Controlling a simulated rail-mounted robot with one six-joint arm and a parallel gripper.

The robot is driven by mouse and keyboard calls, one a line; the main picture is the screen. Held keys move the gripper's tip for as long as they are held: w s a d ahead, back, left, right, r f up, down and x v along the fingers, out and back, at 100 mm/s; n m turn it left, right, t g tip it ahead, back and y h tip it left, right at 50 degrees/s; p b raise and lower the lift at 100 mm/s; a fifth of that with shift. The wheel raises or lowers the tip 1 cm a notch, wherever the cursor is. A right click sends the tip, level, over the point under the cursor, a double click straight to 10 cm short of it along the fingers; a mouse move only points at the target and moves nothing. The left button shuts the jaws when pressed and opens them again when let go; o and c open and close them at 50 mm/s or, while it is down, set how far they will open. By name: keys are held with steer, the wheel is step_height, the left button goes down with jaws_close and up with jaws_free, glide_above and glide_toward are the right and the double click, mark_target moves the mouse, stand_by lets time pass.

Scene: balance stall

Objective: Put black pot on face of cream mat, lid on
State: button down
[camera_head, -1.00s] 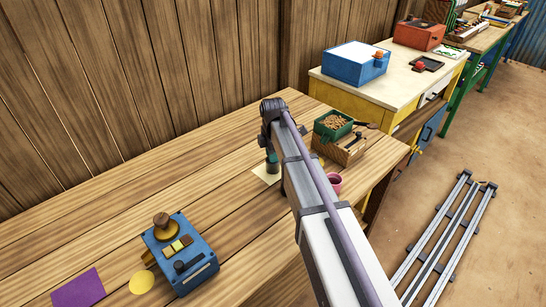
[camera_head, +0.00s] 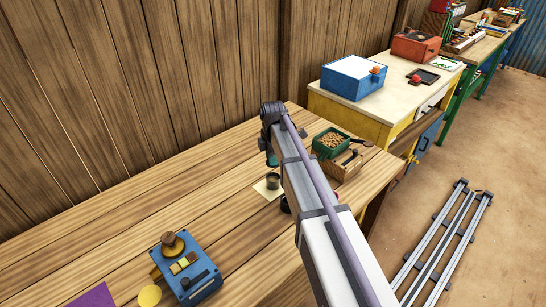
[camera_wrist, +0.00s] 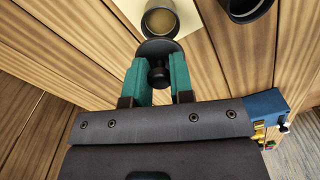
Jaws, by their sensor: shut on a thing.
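A dark pot (camera_head: 272,181) stands upright on the cream mat (camera_head: 261,190) in the head view. In the wrist view the pot (camera_wrist: 160,22) is open at the top and shows a tan-brown inside, with the cream mat (camera_wrist: 185,75) around it. My gripper (camera_wrist: 157,82) has teal fingers shut on the black knob of a dark round lid (camera_wrist: 158,48). The lid is apart from the pot and overlaps its near edge in the wrist view. In the head view my gripper (camera_head: 272,160) shows just behind the pot; the lid cannot be made out there.
A dark round vessel (camera_wrist: 245,8) stands beside the mat, partly cut off. A green bin (camera_head: 330,143) and a wooden box (camera_head: 345,165) stand to the right. A blue device (camera_head: 187,272) and a yellow disc (camera_head: 149,296) lie front left. The table between is clear.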

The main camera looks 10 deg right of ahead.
steer(key=shift+f+b, duration=3.1)
steer(key=shift+b, duration=0.1)
steer(key=shift+f, duration=0.1)
steer(key=shift+c, duration=2.2)
jaws_free()
step_height(320, 180, up, 7)
steer(key=p, duration=0.7)
steer(key=shift+c, duration=0.4)
